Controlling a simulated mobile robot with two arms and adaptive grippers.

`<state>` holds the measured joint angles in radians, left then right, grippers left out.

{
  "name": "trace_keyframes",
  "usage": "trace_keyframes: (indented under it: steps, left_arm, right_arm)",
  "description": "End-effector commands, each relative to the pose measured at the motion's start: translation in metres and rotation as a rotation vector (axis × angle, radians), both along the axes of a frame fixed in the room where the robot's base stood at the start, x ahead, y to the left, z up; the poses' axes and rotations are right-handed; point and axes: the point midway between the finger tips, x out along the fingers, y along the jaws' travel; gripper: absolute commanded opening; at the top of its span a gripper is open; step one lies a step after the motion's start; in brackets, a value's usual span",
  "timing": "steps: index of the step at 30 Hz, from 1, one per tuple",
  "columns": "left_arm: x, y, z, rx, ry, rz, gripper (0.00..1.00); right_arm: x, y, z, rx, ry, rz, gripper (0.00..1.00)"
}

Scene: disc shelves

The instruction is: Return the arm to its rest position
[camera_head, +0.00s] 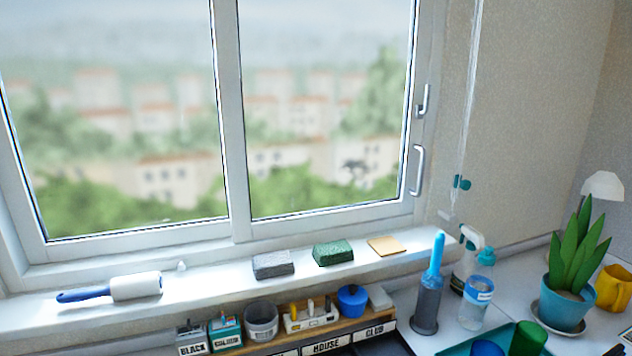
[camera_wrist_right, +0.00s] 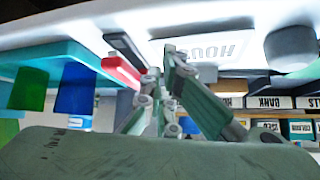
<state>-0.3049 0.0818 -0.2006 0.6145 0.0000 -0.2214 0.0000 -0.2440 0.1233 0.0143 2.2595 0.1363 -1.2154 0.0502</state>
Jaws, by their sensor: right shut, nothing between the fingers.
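My right gripper (camera_wrist_right: 165,98) shows only in the right wrist view, with its greenish finger links drawn together in the middle. It is shut and nothing shows between the fingers. The wrist view looks upside down. No arm or gripper of mine is in the head view, so the arm's full pose is hidden. My left gripper is in neither view.
The head view shows a windowsill with a lint roller (camera_head: 136,287), grey sponge (camera_head: 272,264) and green sponge (camera_head: 333,252). Below are labelled boxes (camera_head: 326,345). A blue-handled brush (camera_head: 430,288), spray bottle (camera_head: 467,258) and potted plant (camera_head: 570,290) crowd the right.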

Motion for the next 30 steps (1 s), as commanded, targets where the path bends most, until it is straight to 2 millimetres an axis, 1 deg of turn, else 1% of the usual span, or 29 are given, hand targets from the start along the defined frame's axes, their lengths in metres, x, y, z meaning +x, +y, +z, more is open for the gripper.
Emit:
trace_keyframes:
  steps: [1,3,6,12,16,18,21,23,26,29,30]
  left_arm:
    - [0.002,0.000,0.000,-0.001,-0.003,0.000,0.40]
    - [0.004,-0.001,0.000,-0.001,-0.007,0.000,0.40]
    - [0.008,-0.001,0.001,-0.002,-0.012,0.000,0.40]
    - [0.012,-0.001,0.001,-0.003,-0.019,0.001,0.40]
    - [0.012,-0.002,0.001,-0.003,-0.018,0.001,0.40]
    - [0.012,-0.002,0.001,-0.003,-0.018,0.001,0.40]
    - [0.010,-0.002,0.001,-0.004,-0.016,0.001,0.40]
    - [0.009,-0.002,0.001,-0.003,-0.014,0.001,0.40]
    - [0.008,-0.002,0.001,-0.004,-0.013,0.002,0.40]
    - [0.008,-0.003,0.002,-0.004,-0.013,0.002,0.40]
    - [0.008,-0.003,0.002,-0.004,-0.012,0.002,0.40]
  right_arm:
    - [-0.026,0.006,-0.013,-0.018,0.065,0.018,0.00]
    - [-0.056,0.012,-0.027,-0.040,0.142,0.039,0.00]
    - [-0.093,0.018,-0.040,-0.064,0.238,0.064,0.00]
    - [-0.158,0.026,-0.055,-0.100,0.394,0.104,0.00]
    - [-0.197,0.030,-0.059,-0.119,0.486,0.128,0.00]
    - [-0.190,0.030,-0.076,-0.120,0.490,0.126,0.00]
    - [-0.185,0.031,-0.098,-0.119,0.498,0.128,0.00]
    - [-0.182,0.031,-0.113,-0.119,0.504,0.129,0.00]
    - [-0.180,0.032,-0.140,-0.119,0.515,0.131,0.00]
    - [-0.178,0.033,-0.170,-0.119,0.528,0.133,0.00]
    - [-0.179,0.033,-0.185,-0.119,0.535,0.135,0.00]
